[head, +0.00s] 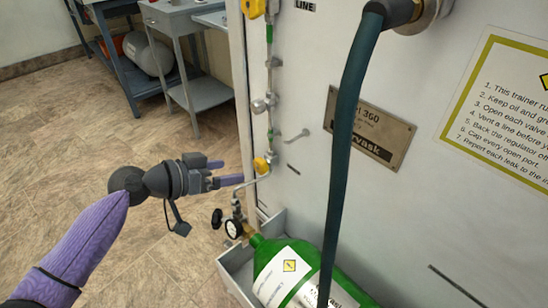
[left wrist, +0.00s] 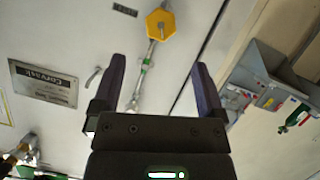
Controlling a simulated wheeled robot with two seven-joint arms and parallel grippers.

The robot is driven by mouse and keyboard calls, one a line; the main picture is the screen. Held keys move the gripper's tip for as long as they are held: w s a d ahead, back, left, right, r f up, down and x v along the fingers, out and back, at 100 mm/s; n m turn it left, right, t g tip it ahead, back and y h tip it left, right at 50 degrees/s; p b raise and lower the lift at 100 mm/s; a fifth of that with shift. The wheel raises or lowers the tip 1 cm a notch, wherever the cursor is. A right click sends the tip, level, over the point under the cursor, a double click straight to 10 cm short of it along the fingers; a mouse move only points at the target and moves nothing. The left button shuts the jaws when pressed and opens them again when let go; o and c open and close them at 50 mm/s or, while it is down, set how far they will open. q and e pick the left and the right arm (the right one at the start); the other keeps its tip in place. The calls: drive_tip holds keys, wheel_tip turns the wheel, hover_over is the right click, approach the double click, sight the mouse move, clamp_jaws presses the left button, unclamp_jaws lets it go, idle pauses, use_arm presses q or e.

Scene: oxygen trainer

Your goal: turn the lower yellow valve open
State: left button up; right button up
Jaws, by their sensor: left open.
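The lower yellow valve (head: 261,165) sits on the thin vertical pipe line at the panel's left edge. In the left wrist view, which looks upside down, the same yellow knob (left wrist: 160,24) shows as a six-sided handle beyond the fingertips, near the top. My left gripper (head: 236,172) is open and empty, just left of the valve and pointing at it. In the left wrist view its two fingers (left wrist: 157,66) are spread wide, with the pipe between them. Contact with the knob does not show. The upper yellow valve (head: 253,8) is at the top of the line. My right gripper is not seen.
A gauge (head: 233,228) and a green cylinder (head: 290,270) in a grey tray (head: 238,284) stand below the valve. A dark hose (head: 350,130) hangs before the panel. A nameplate (head: 368,125) is to the right. The floor left of the panel is open.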

sight(257, 167)
use_arm(q)
drive_tip(key=b+x, duration=0.1)
drive_tip(key=x, duration=0.1)
drive_tip(key=b+x, duration=0.1)
drive_tip(key=x, duration=0.2)
drive_tip(key=b+x, duration=0.1)
drive_tip(key=x, duration=0.2)
drive_tip(key=shift+a+f, duration=0.15)
drive_tip(key=shift+f, duration=0.15)
drive_tip(key=shift+w+d+b, duration=0.25)
drive_tip(key=shift+d+b, duration=0.1)
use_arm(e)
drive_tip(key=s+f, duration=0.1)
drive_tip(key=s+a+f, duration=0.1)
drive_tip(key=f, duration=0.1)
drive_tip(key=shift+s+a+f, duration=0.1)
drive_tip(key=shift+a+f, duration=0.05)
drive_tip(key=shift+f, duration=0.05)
